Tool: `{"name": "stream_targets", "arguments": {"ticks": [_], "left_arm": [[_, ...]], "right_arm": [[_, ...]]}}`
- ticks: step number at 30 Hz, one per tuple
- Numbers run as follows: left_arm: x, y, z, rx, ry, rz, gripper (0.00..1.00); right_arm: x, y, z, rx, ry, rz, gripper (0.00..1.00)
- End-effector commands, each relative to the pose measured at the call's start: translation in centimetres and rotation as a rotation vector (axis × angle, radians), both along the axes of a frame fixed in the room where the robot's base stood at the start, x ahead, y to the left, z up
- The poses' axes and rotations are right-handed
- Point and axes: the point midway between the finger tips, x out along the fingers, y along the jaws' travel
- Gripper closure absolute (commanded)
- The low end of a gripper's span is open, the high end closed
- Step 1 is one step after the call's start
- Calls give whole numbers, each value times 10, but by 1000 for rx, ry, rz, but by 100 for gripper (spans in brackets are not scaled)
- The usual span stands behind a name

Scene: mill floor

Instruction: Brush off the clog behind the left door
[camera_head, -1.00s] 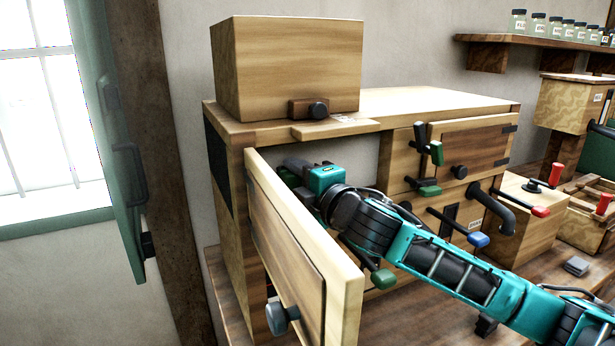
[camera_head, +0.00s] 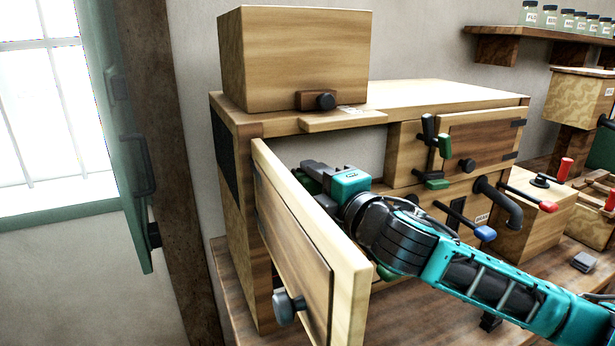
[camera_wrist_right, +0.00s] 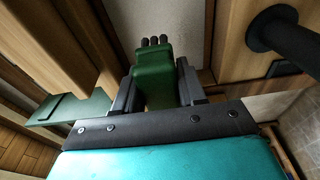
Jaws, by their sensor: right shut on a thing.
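My right gripper (camera_head: 312,178) is behind this door, in front of the cabinet's opening. In the right wrist view it is shut on a green block-like piece with several dark stubs at its far end, which looks like the brush (camera_wrist_right: 154,78). The door hides part of the gripper and the lower part of the opening. I cannot see the clog. My left gripper is not in view.
A wooden box (camera_head: 295,60) sits on the cabinet top. Green-handled levers (camera_head: 444,150), a blue-tipped lever (camera_head: 484,233) and a bent dark pipe (camera_head: 503,205) stick out at the right of the opening. A green shutter (camera_head: 118,150) hangs at the left.

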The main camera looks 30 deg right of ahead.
Motion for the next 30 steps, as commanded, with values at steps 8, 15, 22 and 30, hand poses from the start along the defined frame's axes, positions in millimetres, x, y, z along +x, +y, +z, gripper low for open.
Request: {"name": "stream_targets", "arguments": {"ticks": [8,15,22,30], "left_arm": [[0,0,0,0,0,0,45],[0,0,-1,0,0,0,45],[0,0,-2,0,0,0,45],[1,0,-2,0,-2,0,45]], "right_arm": [[-6,0,1,0,-2,0,84],[-13,1,0,-1,-1,1,84],[-32,2,0,-1,1,1,84],[-36,2,1,0,-2,0,84]]}}
